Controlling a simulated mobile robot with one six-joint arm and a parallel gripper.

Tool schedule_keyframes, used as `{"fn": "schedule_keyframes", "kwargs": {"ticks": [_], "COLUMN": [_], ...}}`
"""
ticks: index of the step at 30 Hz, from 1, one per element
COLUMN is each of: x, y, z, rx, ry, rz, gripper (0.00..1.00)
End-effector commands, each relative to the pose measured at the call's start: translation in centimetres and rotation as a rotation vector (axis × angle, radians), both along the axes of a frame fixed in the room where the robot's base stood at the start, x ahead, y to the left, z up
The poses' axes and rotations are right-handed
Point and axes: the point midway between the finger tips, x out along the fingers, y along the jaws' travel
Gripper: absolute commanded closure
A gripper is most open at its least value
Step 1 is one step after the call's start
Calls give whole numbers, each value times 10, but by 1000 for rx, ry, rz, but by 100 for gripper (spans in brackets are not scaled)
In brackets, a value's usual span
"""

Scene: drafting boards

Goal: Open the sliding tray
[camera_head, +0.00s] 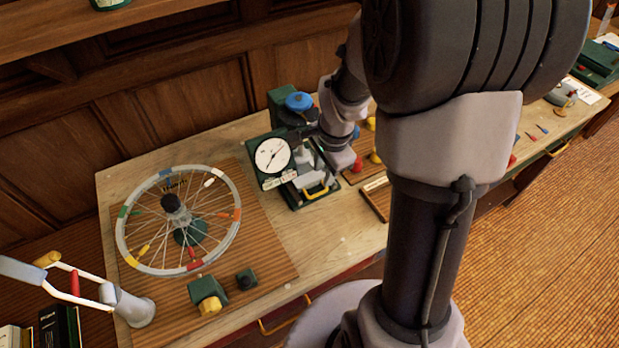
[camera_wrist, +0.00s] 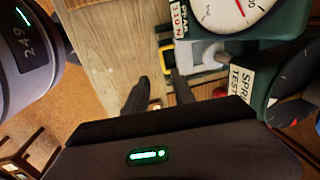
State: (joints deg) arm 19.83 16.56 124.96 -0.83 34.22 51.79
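A green spring tester (camera_head: 292,152) with a round white dial (camera_head: 272,155) stands on the bench. A low tray-like part with a yellow handle (camera_head: 317,192) sits at its front; the handle also shows in the wrist view (camera_wrist: 168,58). I see no clear gap showing this part pulled out. My gripper (camera_wrist: 161,77) has its two dark fingers apart, with nothing between them. In the wrist view the fingertips lie just below the yellow handle, without visible contact. In the head view my wrist is over the tester's right side and partly hides it.
A spoked wheel (camera_head: 126,232) stands on a ribbed board at the left. Green blocks (camera_head: 206,290) lie in front of it. A bench drawer has a yellow handle (camera_head: 286,314). Red and yellow knobs (camera_head: 376,157) are right of the tester. Bare bench top (camera_head: 335,235) lies in front.

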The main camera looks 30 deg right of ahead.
Motion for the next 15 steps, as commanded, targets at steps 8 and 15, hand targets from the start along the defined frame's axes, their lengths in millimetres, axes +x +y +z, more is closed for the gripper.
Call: {"fn": "schedule_keyframes", "kwargs": {"ticks": [8, 15], "x": [14, 19], "y": [1, 2], "z": [-82, -109], "rx": [1, 0], "ry": [2, 0], "rz": [2, 2], "gripper": [69, 69]}}
